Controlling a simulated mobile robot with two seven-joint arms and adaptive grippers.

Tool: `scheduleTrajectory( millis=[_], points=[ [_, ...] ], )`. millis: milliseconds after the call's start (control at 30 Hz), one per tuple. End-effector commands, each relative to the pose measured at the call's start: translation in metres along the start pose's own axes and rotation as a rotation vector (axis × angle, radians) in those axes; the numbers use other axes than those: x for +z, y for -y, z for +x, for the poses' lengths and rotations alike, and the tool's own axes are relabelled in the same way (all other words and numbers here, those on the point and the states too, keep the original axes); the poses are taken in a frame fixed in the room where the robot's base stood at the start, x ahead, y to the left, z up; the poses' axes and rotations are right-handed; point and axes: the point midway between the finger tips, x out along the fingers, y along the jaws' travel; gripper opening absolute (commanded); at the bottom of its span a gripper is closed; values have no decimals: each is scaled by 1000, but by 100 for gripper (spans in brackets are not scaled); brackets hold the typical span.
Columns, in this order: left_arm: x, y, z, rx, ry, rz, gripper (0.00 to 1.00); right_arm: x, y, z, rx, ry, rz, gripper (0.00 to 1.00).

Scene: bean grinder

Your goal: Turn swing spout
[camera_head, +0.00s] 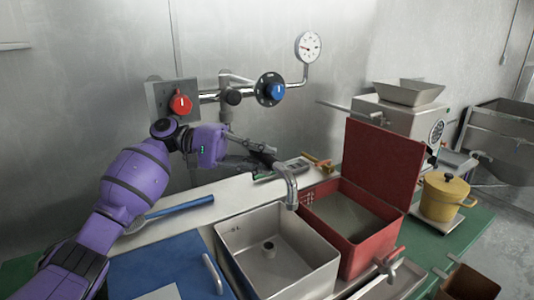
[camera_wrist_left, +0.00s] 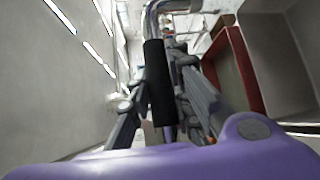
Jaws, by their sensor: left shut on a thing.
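The swing spout (camera_head: 288,181) is a bright metal pipe that bends downward. Its outlet end hangs near the border between the steel sink basin (camera_head: 228,229) and the red box (camera_head: 384,257). My left gripper (camera_head: 262,149) is at the spout's arm, behind the downward bend. In the left wrist view, the spout's black sleeve (camera_wrist_left: 157,75) lies between the fingers, with the chrome bend (camera_wrist_left: 152,20) beyond it. The gripper is shut on the spout. The fingers and purple wrist hide part of the pipe in the head view. My right gripper is not in view.
The red box's raised lid (camera_head: 381,160) and a yellow pot (camera_head: 444,196) stand to the right.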

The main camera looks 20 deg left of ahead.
Motion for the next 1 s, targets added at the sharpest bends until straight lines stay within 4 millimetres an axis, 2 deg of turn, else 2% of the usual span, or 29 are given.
scheduleTrajectory(
  millis=[467, 500, 633, 1000],
  points=[
    [2, -2, -2, 4, 9, 1, 0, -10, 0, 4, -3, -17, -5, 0],
    [2, -2, -2, 4, 9, 1, 21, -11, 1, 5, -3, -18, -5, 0],
    [2, -2, -2, 3, 9, 2, 38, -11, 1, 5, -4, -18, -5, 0],
    [2, 0, -5, 0, 9, 1, 38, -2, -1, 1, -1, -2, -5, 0]
  ],
)
